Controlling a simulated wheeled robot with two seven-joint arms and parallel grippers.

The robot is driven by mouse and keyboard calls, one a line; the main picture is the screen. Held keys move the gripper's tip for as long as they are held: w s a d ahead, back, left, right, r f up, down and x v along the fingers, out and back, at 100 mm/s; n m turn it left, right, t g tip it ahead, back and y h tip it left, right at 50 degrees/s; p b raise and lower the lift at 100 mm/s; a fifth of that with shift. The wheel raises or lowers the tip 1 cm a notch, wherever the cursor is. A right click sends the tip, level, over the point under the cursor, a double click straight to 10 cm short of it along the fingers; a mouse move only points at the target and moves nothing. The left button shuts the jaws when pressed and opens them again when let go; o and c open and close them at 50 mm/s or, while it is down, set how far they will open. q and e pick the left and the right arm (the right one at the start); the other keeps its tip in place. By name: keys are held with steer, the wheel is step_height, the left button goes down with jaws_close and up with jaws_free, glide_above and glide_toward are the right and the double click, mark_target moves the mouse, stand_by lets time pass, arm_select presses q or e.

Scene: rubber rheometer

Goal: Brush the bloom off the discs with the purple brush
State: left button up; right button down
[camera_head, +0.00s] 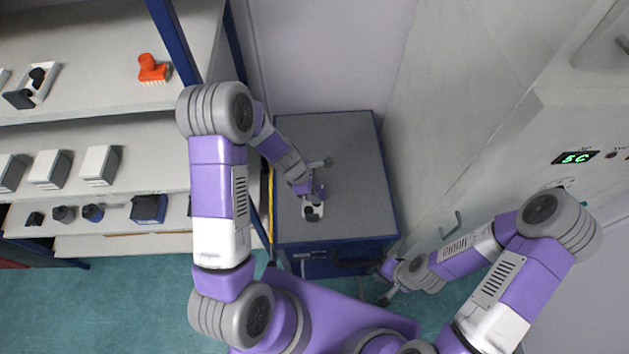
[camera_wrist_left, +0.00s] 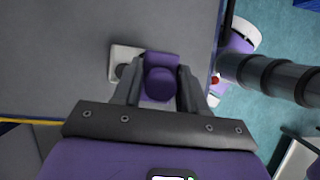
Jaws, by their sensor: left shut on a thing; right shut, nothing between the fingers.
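My left gripper (camera_head: 308,188) is shut on the purple brush (camera_wrist_left: 160,84), over the grey cabinet top (camera_head: 345,150). The brush also shows as a small purple shape in the head view (camera_head: 318,191). A small white tray (camera_head: 307,211) lies on the cabinet top right by the brush, and it also shows in the left wrist view (camera_wrist_left: 117,51). A dark disc (camera_head: 313,217) shows in the tray, and the brush and fingers hide part of the tray. I cannot tell whether the bristles touch a disc. My right gripper (camera_head: 384,300) is shut and empty, low beside the cabinet front.
An orange-red brush (camera_head: 151,71) stands on the upper shelf at left. Another white tray with black pieces (camera_head: 36,88) is at the shelf's far left. White boxes (camera_head: 98,165) stand on a lower shelf. A machine with a green display (camera_head: 575,158) stands at right. The cabinet top's far part is clear.

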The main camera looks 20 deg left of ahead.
arm_select(q)
steer(key=shift+s+r+p, duration=0.1)
steer(key=shift+r+p, duration=1.45)
steer(key=shift+r, duration=0.4)
steer(key=shift+f, duration=0.1)
